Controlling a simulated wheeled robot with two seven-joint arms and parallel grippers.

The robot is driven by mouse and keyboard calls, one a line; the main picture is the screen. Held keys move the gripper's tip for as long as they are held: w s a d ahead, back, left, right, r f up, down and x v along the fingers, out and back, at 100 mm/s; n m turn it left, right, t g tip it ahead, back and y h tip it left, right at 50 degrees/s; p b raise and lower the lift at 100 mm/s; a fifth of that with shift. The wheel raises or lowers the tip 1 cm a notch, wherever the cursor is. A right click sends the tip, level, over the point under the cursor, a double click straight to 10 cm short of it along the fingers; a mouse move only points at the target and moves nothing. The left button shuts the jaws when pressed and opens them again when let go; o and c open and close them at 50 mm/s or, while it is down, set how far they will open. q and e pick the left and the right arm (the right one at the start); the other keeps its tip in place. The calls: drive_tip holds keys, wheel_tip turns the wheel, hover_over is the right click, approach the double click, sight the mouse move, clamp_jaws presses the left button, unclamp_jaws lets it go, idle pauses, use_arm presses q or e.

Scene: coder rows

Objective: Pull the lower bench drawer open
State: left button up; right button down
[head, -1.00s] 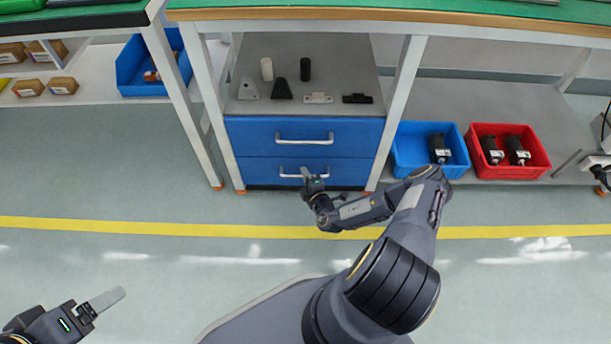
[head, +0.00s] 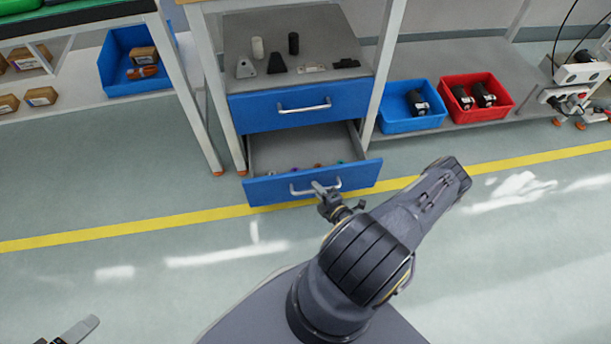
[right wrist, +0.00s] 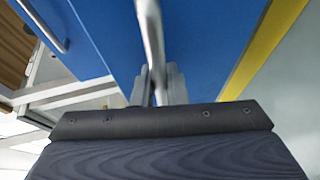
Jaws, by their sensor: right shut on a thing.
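The lower bench drawer (head: 265,191) has a blue front and a bar handle (head: 301,190), and it stands well out from the cabinet. Its grey inside shows several small coloured items near the front. My right gripper (head: 321,187) is shut on the handle; in the right wrist view the handle bar (right wrist: 152,40) runs between the fingers (right wrist: 158,86). The upper drawer (head: 300,106) above it is shut. My left gripper (head: 76,331) shows only in part at the bottom left, away from the drawer; its jaw opening cannot be made out.
Small parts lie on the grey cabinet top (head: 290,36). A blue bin (head: 413,123) and a red bin (head: 476,114) stand on the shelf to the right. Bench legs (head: 386,70) flank the cabinet. The floor before the drawer is clear, with a yellow line (head: 130,225).

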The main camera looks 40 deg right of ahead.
drive_tip(key=s+a, duration=0.3)
drive_tip(key=s, duration=0.2)
drive_tip(key=shift+s+a+p, duration=0.3)
drive_tip(key=shift+s+p, duration=0.05)
drive_tip(key=shift+s, duration=0.05)
drive_tip(key=c, duration=1.7)
unclamp_jaws()
drive_tip(key=p+v, duration=0.1)
drive_tip(key=v, duration=0.6)
drive_tip(key=shift+s+p, duration=0.4)
drive_tip(key=shift+r, duration=0.1)
